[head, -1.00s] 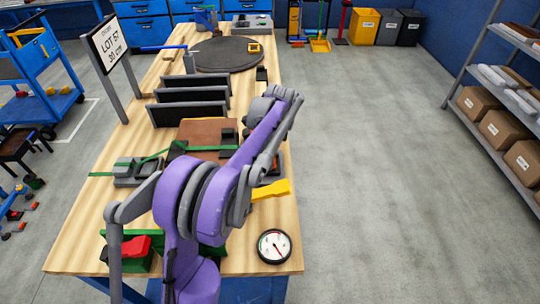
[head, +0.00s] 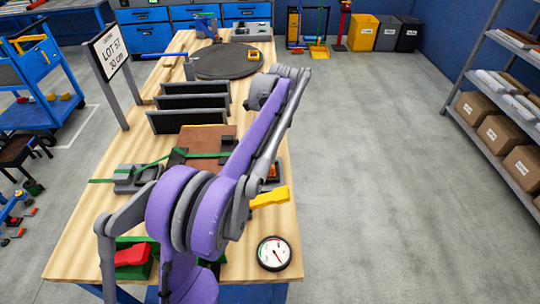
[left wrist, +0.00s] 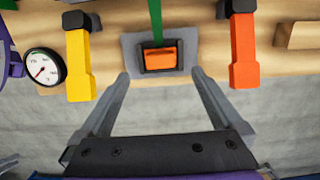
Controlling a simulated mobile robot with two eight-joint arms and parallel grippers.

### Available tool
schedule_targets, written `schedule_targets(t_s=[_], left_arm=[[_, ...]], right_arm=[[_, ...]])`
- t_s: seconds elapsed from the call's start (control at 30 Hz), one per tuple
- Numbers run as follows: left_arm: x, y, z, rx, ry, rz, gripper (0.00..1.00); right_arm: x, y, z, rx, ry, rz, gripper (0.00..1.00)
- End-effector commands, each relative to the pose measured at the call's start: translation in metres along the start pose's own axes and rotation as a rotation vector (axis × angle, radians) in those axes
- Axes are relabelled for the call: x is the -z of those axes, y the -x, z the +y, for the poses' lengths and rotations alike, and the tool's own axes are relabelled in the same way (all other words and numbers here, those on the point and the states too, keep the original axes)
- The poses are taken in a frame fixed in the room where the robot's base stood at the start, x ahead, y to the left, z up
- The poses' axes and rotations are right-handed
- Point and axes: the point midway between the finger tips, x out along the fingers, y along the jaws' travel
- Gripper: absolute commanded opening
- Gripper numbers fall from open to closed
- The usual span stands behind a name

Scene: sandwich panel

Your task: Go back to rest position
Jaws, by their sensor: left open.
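My left arm (head: 262,130) reaches over the wooden table in the head view, and its gripper is hidden there behind the arm links. In the left wrist view my left gripper (left wrist: 160,74) has its two grey fingers wide apart with nothing held between them. Just beyond the fingertips is an orange-and-black ratchet buckle (left wrist: 160,57) on a grey plate, with a green strap (left wrist: 155,20) running from it. The buckle appears apart from both fingers. My right gripper shows in neither view.
A yellow-handled tool (head: 270,196) and a round dial gauge (head: 273,253) lie near the table's right edge. An orange-handled tool (left wrist: 243,50) is right of the buckle. Black upright panels (head: 188,120) stand farther back. The floor (head: 370,180) to the right is clear.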

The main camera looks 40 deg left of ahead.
Motion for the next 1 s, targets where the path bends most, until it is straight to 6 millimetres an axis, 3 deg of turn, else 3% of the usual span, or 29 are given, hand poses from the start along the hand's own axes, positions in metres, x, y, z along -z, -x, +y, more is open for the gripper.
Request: schedule_targets(t_s=[0.1, 0.23, 0.77, 0.87, 1.0], left_arm=[[0.0, 0.018, 0.0, 0.0, 0.0, 0.0, 1.0], [0.0, 0.027, 0.0, 0.0, 0.0, 0.0, 1.0], [0.001, 0.029, 0.001, 0.002, 0.002, 0.001, 1.0], [0.005, 0.032, 0.012, 0.018, 0.029, 0.012, 1.0], [0.018, 0.038, 0.051, 0.07, 0.132, 0.056, 1.0]], right_arm=[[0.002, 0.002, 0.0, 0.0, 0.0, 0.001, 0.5], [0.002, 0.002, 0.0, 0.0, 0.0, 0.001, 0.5], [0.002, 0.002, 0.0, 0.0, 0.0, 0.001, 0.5], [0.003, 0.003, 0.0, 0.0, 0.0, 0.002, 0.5], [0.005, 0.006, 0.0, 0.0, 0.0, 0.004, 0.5]])
